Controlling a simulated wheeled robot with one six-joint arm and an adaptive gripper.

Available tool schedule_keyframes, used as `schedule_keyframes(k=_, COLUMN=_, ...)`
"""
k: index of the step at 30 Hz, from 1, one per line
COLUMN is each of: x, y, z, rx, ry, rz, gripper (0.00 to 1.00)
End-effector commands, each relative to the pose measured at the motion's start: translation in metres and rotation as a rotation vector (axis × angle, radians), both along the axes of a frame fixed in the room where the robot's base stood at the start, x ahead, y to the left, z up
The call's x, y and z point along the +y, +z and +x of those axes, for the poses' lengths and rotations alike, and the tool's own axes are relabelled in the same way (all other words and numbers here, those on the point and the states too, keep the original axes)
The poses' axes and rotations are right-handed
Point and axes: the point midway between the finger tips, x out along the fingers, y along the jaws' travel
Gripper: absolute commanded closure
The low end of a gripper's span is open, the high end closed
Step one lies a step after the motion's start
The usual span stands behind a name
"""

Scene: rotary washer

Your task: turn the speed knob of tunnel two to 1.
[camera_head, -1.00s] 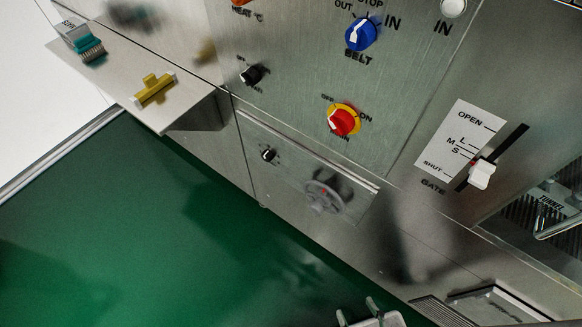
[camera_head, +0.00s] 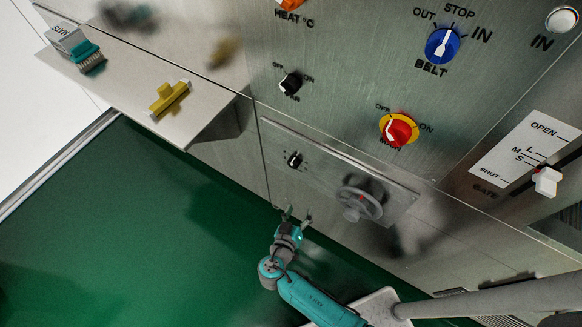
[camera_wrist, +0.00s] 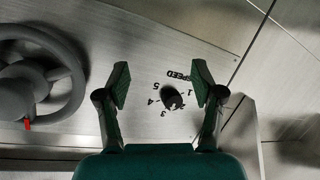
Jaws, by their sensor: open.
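The small black speed knob (camera_head: 294,159) sits on the lower steel panel, left of a grey handwheel. In the wrist view the knob (camera_wrist: 172,98) shows between my fingers, with the word SPEED and digits printed upside down around it. I cannot clearly read which digit its pointer faces. My gripper (camera_head: 297,215) is below the knob in the head view, apart from the panel. In the wrist view my gripper (camera_wrist: 164,88) is open and empty, with one finger on each side of the knob's outline. No tunnel number is readable near the knob.
The grey handwheel (camera_head: 359,199) juts out close right of the knob. Above are a black switch (camera_head: 290,84), a red-and-yellow switch (camera_head: 399,130), the blue belt knob (camera_head: 442,46) and the gate lever (camera_head: 547,180). A steel shelf (camera_head: 205,110) projects at left; green floor is clear.

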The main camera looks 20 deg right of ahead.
Motion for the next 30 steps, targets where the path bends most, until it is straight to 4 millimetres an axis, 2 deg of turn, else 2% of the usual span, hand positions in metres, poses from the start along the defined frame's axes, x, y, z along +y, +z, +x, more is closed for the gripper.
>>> schedule_keyframes(k=1, x=0.014, y=0.013, z=0.016, rx=-0.058, ry=-0.024, rz=-0.016, gripper=0.33)
schedule_keyframes(k=6, x=0.045, y=0.052, z=0.044, rx=-0.236, ry=-0.101, rz=-0.056, gripper=0.33)
schedule_keyframes(k=9, x=0.057, y=0.067, z=0.051, rx=-0.303, ry=-0.124, rz=-0.068, gripper=0.33)
schedule_keyframes(k=13, x=0.063, y=0.076, z=0.056, rx=-0.345, ry=-0.138, rz=-0.074, gripper=0.33)
schedule_keyframes(k=17, x=0.055, y=0.077, z=0.062, rx=-0.350, ry=-0.144, rz=-0.075, gripper=0.33)
schedule_keyframes(k=30, x=-0.001, y=0.077, z=0.108, rx=-0.348, ry=-0.143, rz=-0.074, gripper=0.33)
